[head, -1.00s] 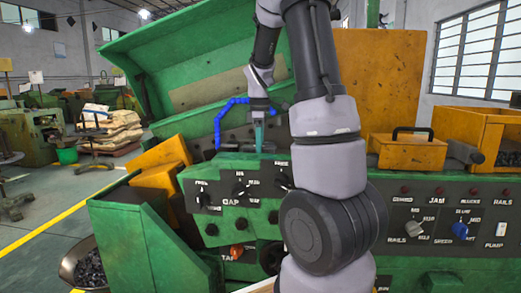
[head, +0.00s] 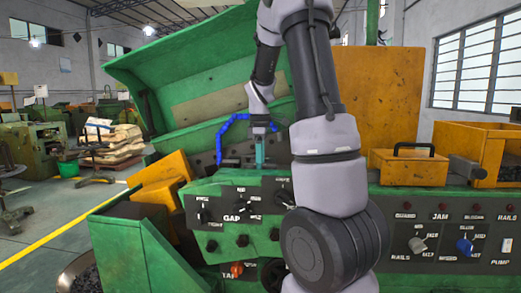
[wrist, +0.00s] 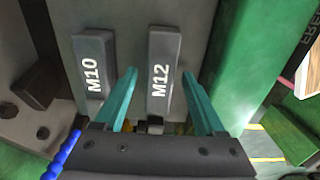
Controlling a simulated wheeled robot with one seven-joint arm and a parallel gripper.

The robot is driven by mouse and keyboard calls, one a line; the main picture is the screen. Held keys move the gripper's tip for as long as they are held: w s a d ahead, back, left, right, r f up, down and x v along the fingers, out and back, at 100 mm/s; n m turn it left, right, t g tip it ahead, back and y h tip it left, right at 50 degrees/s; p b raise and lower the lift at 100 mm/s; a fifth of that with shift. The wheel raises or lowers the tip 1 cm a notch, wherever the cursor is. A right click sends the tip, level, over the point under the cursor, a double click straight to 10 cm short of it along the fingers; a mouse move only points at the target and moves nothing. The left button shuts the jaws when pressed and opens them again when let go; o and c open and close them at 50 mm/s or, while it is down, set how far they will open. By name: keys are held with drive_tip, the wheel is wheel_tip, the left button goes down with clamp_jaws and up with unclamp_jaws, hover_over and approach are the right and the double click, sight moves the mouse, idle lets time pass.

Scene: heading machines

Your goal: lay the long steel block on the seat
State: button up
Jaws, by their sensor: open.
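Two grey steel blocks lie side by side in the wrist view, one marked M10 (wrist: 92,65) and one marked M12 (wrist: 163,70). M12 looks slightly longer, but I cannot tell for sure which is the long block. My gripper (wrist: 160,73) is open, with its teal fingers on either side of the M12 block and nothing held. I cannot tell how far above it the tips are. In the head view my gripper (head: 260,152) points down behind the green control panel (head: 240,192), which hides the blocks. I cannot identify the seat with certainty.
A blue hose (head: 221,135) curves up beside my gripper. A green wall (wrist: 235,65) stands right of the blocks in the wrist view, and a dark bolted part (wrist: 35,90) lies left. A yellow handled box (head: 408,167) sits on the machine at right.

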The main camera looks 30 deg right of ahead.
wheel_tip(320, 180, up, 11)
drive_tip(key=s+a+r+m+t+y, duration=0.1)
drive_tip(key=s+a+m+t, duration=0.2)
drive_tip(key=s+a+m, duration=0.3)
drive_tip(key=s+a+r+m+t+y, duration=0.1)
drive_tip(key=s+a+m+t, duration=0.3)
drive_tip(key=s, duration=0.9)
drive_tip(key=a+m, duration=0.3)
drive_tip(key=m, duration=0.2)
drive_tip(key=shift+s+a+r, duration=0.2)
drive_tip(key=shift+s+r, duration=0.1)
drive_tip(key=shift+r, duration=0.1)
